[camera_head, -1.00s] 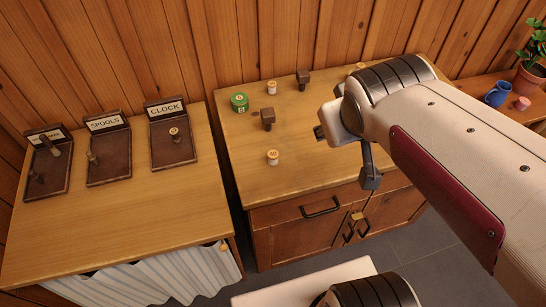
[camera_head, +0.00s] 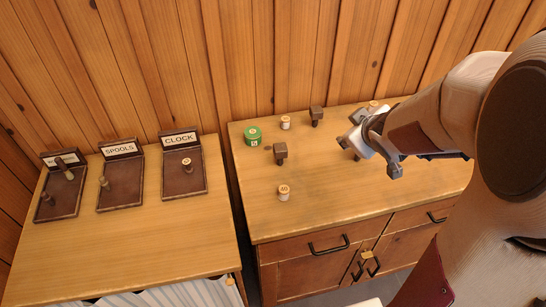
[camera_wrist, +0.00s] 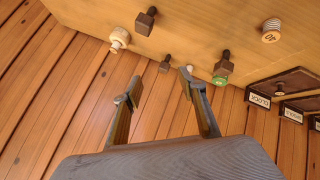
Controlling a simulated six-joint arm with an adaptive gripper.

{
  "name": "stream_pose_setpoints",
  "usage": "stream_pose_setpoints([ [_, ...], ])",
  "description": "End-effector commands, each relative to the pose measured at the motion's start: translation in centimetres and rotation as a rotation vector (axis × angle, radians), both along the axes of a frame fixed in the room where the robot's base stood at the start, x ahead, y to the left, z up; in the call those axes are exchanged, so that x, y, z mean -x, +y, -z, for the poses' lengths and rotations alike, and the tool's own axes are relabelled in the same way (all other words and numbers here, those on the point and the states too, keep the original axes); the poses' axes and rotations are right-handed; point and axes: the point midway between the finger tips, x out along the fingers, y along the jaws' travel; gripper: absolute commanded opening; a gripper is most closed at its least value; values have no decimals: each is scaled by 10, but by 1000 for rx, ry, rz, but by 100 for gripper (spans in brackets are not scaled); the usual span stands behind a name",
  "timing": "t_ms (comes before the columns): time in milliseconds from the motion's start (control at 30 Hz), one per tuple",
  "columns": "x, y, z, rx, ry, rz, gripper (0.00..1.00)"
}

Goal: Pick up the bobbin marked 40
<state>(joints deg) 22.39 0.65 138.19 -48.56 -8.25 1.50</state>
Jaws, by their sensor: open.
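The bobbin marked 40 (camera_head: 284,192) stands upright near the front left of the right-hand wooden cabinet top. It is pale with an orange-tan top. It also shows in the wrist view at the upper right (camera_wrist: 271,31). My gripper (camera_head: 372,147) is above the back right part of the same top, well to the right of the bobbin and apart from it. In the wrist view its two fingers (camera_wrist: 157,90) are spread, with nothing between them.
A green spool (camera_head: 253,135), pale bobbins (camera_head: 285,122) (camera_head: 374,105) and dark brown blocks (camera_head: 280,152) (camera_head: 316,115) stand on this top. The left top (camera_head: 130,245) holds dark trays, including SPOOLS (camera_head: 120,185) and CLOCK (camera_head: 184,172). A plank wall closes the back.

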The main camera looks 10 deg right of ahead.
Motion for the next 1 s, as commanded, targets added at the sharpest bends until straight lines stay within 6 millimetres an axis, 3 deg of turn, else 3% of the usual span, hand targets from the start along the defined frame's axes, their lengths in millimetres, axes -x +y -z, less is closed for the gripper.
stream_pose_setpoints([
  [467,-23,12,77,-97,-5,-261,41],
  [767,-14,35,121,-237,-23,-422,41],
  [1000,6,59,148,-390,-51,-541,41],
])
